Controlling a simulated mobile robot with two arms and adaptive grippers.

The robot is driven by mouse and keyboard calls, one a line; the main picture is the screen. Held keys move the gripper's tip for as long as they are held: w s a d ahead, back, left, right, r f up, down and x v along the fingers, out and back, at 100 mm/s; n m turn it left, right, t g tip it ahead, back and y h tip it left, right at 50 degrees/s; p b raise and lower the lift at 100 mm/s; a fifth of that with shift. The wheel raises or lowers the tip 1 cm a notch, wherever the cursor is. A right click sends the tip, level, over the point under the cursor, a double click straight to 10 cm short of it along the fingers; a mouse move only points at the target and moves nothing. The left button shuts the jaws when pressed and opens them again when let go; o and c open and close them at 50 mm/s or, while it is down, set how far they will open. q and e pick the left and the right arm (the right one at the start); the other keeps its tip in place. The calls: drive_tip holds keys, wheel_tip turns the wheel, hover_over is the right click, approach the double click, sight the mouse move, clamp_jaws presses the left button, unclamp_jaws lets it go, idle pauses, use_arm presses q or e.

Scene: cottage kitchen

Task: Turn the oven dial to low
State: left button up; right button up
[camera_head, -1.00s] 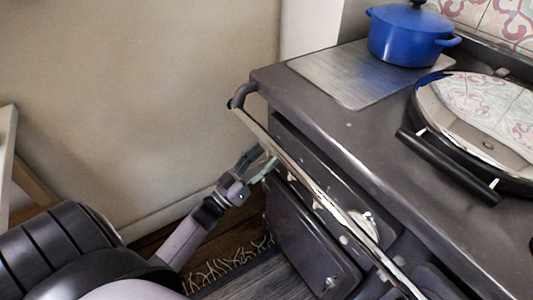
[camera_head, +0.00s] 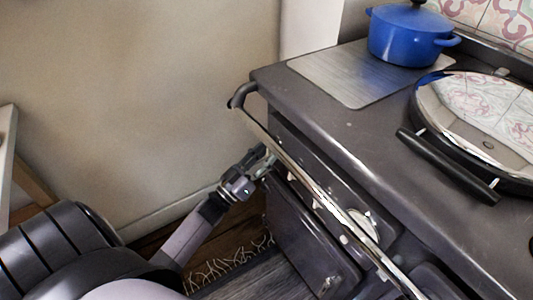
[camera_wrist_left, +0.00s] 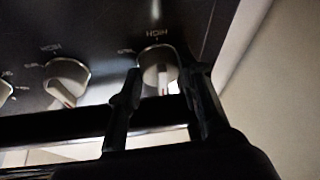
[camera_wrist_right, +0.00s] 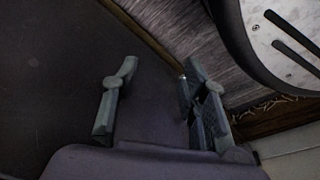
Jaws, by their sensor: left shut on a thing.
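The oven dial (camera_wrist_left: 158,66), a pale round knob with a raised bar, sits on the dark front panel in the left wrist view. "HIGH" is printed above it. My left gripper (camera_wrist_left: 163,85) has one finger on each side of the dial and is shut on it. The bar lies between the fingers; its exact setting is hard to read. In the head view the left gripper (camera_head: 265,158) reaches under the front rail at the stove's left end, and the dial is hidden there. My right gripper (camera_wrist_right: 155,85) is open and empty, visible only in the right wrist view.
A second dial (camera_wrist_left: 68,80) sits to the left on the panel. A metal rail (camera_head: 300,172) runs along the stove front, close to my left gripper. A blue pot (camera_head: 405,37) and a round lid (camera_head: 480,115) are on top. A wall stands left of the stove.

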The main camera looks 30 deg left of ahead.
use_arm(q)
drive_tip(key=c, duration=0.3)
drive_tip(key=shift+m, duration=0.4)
use_arm(e)
drive_tip(key=shift+w, duration=0.1)
use_arm(q)
drive_tip(key=shift+w+a+m+g+h+b, duration=0.1)
drive_tip(key=shift+m+g+h+b, duration=0.9)
drive_tip(key=shift+m, duration=1.75)
drive_tip(key=shift+a+m+g+h+b, duration=0.2)
drive_tip(key=shift+m+g+h, duration=0.4)
drive_tip(key=shift+m+h, duration=1.6)
drive_tip(key=shift+w+a+m+g+h+b, duration=0.1)
drive_tip(key=shift+m+g+h+b, duration=0.65)
drive_tip(key=shift+m, duration=2.6)
use_arm(e)
wheel_tip(320, 180, up, 12)
drive_tip(key=w, duration=0.2)
drive_tip(key=shift+w+a+t, duration=0.15)
drive_tip(key=shift+w+t, duration=0.15)
drive_tip(key=shift+r, duration=0.1)
use_arm(q)
drive_tip(key=o, duration=1.1)
drive_tip(key=shift+o, duration=0.2)
